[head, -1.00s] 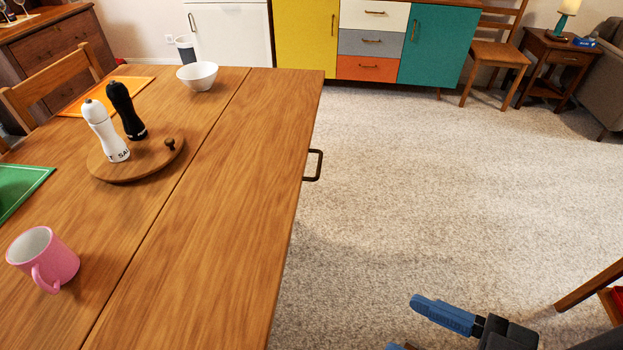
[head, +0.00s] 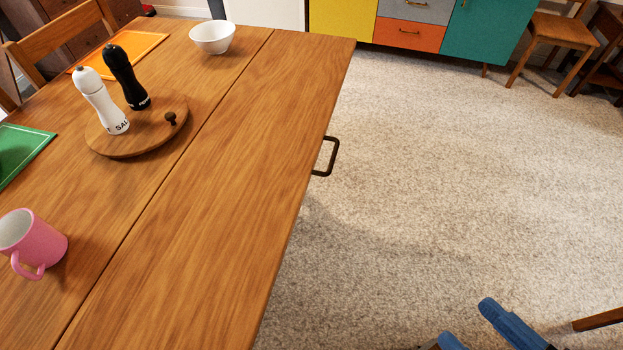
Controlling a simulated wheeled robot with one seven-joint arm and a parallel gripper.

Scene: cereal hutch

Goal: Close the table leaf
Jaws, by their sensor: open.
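The table leaf (head: 230,165) is the long wooden panel on the right side of the table. It lies level with the rest of the table top (head: 122,190), and a straight seam runs between them. A dark handle (head: 333,157) sticks out from the leaf's right edge. My gripper (head: 474,326) shows at the bottom right, cut off by the frame edge. Its two blue fingers are apart with nothing seen between them. It is over the carpet, to the right of the leaf and well away from the handle.
On the table stand a pink mug (head: 42,243), a round wooden board (head: 140,141) with salt and pepper mills, a white bowl (head: 213,37), and green and orange mats. A colourful cabinet (head: 343,18) and a wooden chair (head: 558,38) are behind. Carpet (head: 420,170) right of the table is clear.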

